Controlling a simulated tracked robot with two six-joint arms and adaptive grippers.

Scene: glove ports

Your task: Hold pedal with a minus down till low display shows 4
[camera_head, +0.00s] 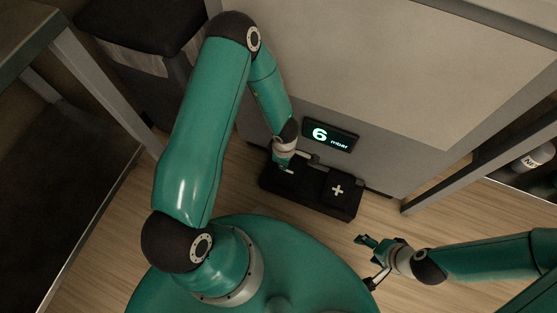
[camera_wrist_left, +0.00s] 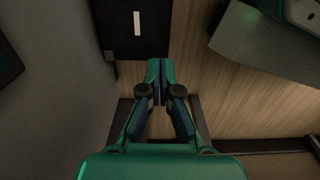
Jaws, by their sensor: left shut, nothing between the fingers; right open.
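The low display (camera_head: 330,135) shows a 6 with "mbar" on the wall above a black pedal box (camera_head: 318,203). The plus pedal (camera_head: 338,190) is on the right of the box. The minus pedal (camera_wrist_left: 137,38) shows its white bar in the left wrist view; in the head view my left gripper hides most of it. My left gripper (camera_head: 284,169) is shut and empty at the left end of the box; in the wrist view its fingertips (camera_wrist_left: 160,66) appear at the pedal's edge. I cannot tell if they touch. My right gripper (camera_head: 364,243) is open, away from the box.
A grey cabinet wall (camera_head: 390,75) rises behind the pedal box. A metal-framed table (camera_head: 95,85) stands at the left, beside a dark bin (camera_head: 150,40). A shelf at the right holds a bottle (camera_head: 533,158). Wooden floor (camera_head: 425,230) is free right of the box.

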